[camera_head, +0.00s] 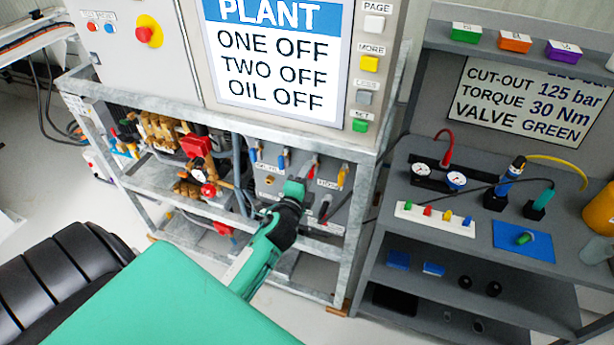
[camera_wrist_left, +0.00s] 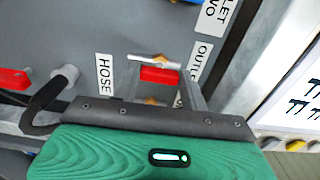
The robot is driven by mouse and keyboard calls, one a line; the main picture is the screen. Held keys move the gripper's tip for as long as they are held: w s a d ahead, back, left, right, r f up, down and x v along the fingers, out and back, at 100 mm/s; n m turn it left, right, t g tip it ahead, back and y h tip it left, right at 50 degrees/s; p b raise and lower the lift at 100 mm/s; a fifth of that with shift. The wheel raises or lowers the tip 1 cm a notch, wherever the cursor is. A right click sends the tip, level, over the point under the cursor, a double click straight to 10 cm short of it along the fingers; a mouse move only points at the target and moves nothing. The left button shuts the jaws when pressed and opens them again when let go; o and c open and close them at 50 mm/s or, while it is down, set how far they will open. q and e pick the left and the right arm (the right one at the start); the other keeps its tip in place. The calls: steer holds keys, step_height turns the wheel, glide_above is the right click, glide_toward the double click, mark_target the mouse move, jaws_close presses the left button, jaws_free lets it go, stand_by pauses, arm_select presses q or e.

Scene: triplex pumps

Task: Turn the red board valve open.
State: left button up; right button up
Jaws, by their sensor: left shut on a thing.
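The valve board (camera_head: 270,183) is a grey panel low in the steel frame, with blue, red and yellow levers. My left gripper (camera_head: 303,178) reaches up to it from below, at the red lever (camera_head: 313,163). In the left wrist view, my left gripper's fingers (camera_wrist_left: 160,85) stand on both sides of a red valve handle (camera_wrist_left: 158,75), shut on it. The handle lies crosswise between labels reading HOSE and, partly cut off, OUTLET. The lower part of the handle and its stem are partly hidden. My right gripper is not in view.
Another red part (camera_wrist_left: 14,79) and a dark hose (camera_wrist_left: 45,105) are left of the gripper in the wrist view. The frame (camera_head: 353,225) has an upright post close to the right. A grey shelf unit (camera_head: 455,255) stands further right. A PLANT screen (camera_head: 275,55) is above.

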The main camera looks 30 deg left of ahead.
arm_select(q)
steer(key=o, duration=1)
steer(key=b+v, duration=0.3)
steer(key=v, duration=1.1)
steer(key=shift+w, duration=0.1)
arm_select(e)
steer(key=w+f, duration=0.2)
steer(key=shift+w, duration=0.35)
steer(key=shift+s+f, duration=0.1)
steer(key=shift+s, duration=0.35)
